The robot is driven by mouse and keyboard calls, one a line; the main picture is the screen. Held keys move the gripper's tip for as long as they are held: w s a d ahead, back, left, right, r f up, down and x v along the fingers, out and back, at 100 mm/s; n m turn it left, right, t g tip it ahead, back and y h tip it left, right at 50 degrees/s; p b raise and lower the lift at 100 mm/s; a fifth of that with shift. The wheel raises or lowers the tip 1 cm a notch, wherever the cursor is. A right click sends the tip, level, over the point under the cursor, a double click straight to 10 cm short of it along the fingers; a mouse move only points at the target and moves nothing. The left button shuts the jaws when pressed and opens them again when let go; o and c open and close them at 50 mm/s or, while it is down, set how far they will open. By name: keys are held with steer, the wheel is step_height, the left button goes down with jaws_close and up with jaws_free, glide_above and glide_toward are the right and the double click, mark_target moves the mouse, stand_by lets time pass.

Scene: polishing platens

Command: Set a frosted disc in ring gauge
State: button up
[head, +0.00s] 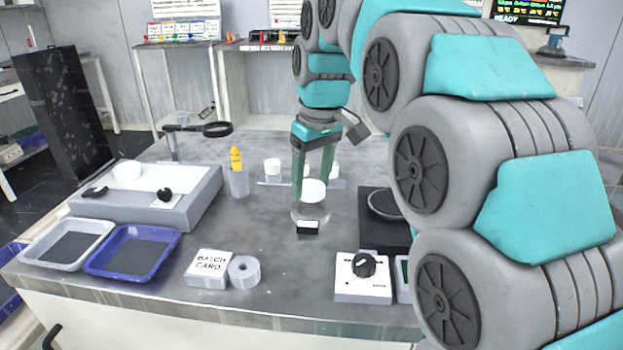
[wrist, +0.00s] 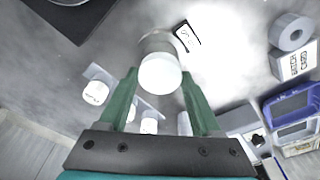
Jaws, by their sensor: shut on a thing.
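My gripper (head: 313,178) has green fingers and is shut on a frosted white disc (head: 313,190). The disc also shows between the fingertips in the wrist view (wrist: 160,74). A grey ring gauge (head: 311,213) stands on the bench just below the disc, with a small black-and-white label block (head: 308,228) at its front. In the wrist view the ring gauge (wrist: 157,42) shows behind the disc, partly hidden by it. The disc appears above the ring; I cannot tell whether they touch. More white discs (head: 272,167) stand on a pale strip behind, one with lettering (wrist: 95,92).
A dark platen unit (head: 383,218) is right of the ring, partly behind my arm. A knob box (head: 363,278), tape roll (head: 244,271) and batch card block (head: 209,266) are at the front. A blue tray (head: 132,250) and a cup with a yellow tool (head: 238,183) are left.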

steer(key=shift+f+b, duration=0.55)
steer(key=shift+f, duration=0.85)
stand_by(1.7)
steer(key=o, duration=1.5)
steer(key=r, duration=0.7)
steer(key=shift+s+d, duration=0.3)
steer(key=shift+s, duration=0.05)
steer(key=shift+s+r, duration=0.1)
steer(key=shift+r, duration=0.2)
